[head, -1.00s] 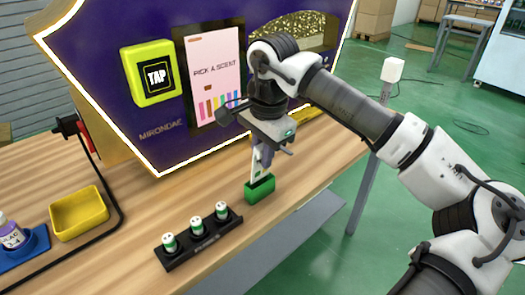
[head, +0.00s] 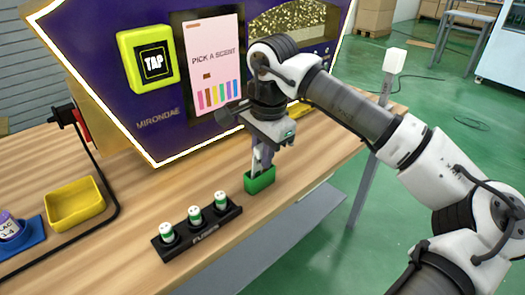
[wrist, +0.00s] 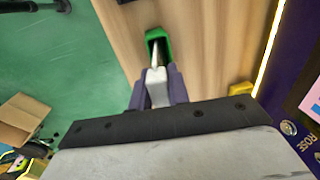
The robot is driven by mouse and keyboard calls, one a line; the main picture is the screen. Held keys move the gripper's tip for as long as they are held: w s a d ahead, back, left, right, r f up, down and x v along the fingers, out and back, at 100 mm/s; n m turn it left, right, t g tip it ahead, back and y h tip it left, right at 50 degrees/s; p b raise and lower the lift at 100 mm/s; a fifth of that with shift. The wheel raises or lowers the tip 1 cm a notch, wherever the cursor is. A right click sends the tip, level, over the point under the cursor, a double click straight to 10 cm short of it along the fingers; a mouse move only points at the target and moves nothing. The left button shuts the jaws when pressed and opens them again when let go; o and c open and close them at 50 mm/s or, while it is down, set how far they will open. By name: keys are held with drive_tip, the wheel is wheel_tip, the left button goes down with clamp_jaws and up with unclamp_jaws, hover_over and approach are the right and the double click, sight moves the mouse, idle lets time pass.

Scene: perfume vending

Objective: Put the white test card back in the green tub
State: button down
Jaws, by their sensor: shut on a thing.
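The green tub (head: 262,183) stands on the wooden counter near its front edge. It also shows in the wrist view (wrist: 167,36). My gripper (head: 261,155) is right above the tub, pointing down, and its fingers also show in the wrist view (wrist: 158,85). It is shut on the white test card (head: 256,164), a thin upright strip. In the wrist view the card (wrist: 155,55) runs from the fingers into the tub's opening. Its lower end is hidden by the tub, so I cannot tell whether it touches the bottom.
A black rack (head: 198,232) with green-and-white vials is left of the tub. A yellow tray (head: 75,204) and a purple-labelled bottle (head: 10,227) on a blue stand (head: 22,240) are farther left. The purple machine (head: 185,130) stands behind. Bare counter lies between tray and rack.

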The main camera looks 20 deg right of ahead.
drive_tip(key=shift+f+b, duration=0.3)
drive_tip(key=shift+f, duration=0.2)
drive_tip(key=c, duration=1.3)
unclamp_jaws()
drive_tip(key=shift+o, duration=0.6)
drive_tip(key=o, duration=0.6)
drive_tip(key=shift+c, duration=0.2)
drive_tip(key=shift+r, duration=0.2)
drive_tip(key=shift+r+p, duration=0.65)
drive_tip(key=shift+r, duration=0.1)
drive_tip(key=shift+r, duration=0.2)
